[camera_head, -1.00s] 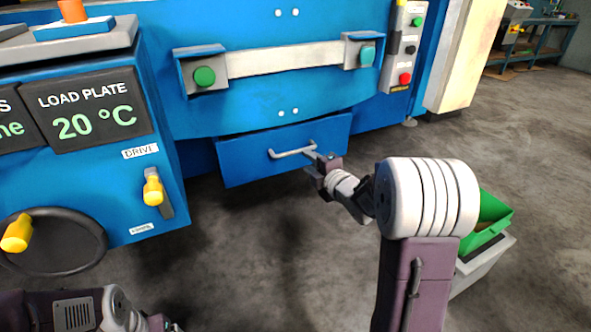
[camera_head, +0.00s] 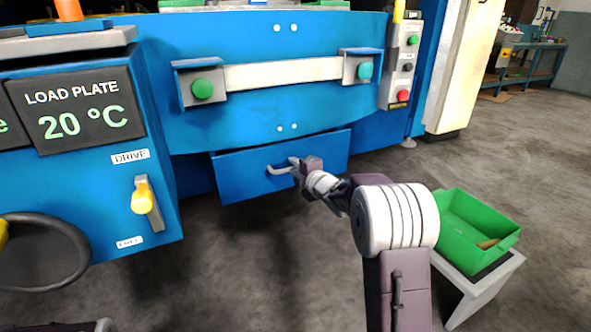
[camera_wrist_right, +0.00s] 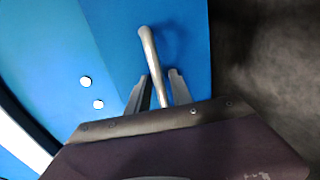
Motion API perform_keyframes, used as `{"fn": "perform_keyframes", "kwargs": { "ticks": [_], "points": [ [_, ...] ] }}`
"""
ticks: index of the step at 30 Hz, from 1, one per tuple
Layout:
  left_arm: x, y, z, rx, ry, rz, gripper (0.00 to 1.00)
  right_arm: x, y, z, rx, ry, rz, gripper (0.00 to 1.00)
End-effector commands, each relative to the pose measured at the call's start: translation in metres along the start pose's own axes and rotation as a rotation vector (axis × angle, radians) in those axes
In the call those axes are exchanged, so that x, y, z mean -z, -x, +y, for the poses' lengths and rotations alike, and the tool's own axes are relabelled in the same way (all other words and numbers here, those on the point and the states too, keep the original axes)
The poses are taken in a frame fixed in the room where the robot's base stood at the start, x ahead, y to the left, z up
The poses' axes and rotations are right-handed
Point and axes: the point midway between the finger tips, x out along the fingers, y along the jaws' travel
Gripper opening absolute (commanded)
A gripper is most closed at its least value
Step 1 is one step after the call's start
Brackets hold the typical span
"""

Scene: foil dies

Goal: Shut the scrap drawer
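The scrap drawer (camera_head: 240,176) is a blue front low under the blue press, with a dark gap along its top edge. How far it stands out is hard to tell. Its pale bar handle (camera_head: 279,170) is on the front. My right gripper (camera_head: 295,164) is at the handle's right part. In the right wrist view, the handle (camera_wrist_right: 149,47) runs between the two fingers of this gripper (camera_wrist_right: 158,82). The fingers stand apart, with narrow gaps beside the bar. My left gripper is out of view.
A green bin (camera_head: 470,235) stands on a white stand (camera_head: 490,285) to the right of my right arm. The cabinet with the load plate display (camera_head: 88,110) and a yellow-handled lever (camera_head: 143,200) is at left. Grey floor (camera_head: 250,270) is clear before the drawer.

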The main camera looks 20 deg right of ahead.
Motion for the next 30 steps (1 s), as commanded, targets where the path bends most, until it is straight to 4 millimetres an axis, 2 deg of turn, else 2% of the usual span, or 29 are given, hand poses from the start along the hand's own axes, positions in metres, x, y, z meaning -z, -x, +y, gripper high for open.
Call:
{"fn": "perform_keyframes", "kwargs": {
  "ticks": [1,2,3,30],
  "points": [
    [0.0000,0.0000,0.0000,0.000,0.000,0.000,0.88,0.0000,0.0001,0.0001,0.000,0.000,0.000,0.09],
    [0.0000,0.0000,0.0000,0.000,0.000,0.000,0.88,0.0000,0.0001,0.0000,0.000,0.000,0.000,0.01],
    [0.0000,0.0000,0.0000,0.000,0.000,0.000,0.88,0.0000,0.0002,0.0000,0.000,0.000,0.000,0.00],
    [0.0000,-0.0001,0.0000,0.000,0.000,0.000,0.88,0.0001,0.0003,-0.0004,0.000,0.000,0.000,0.00]
  ]
}}
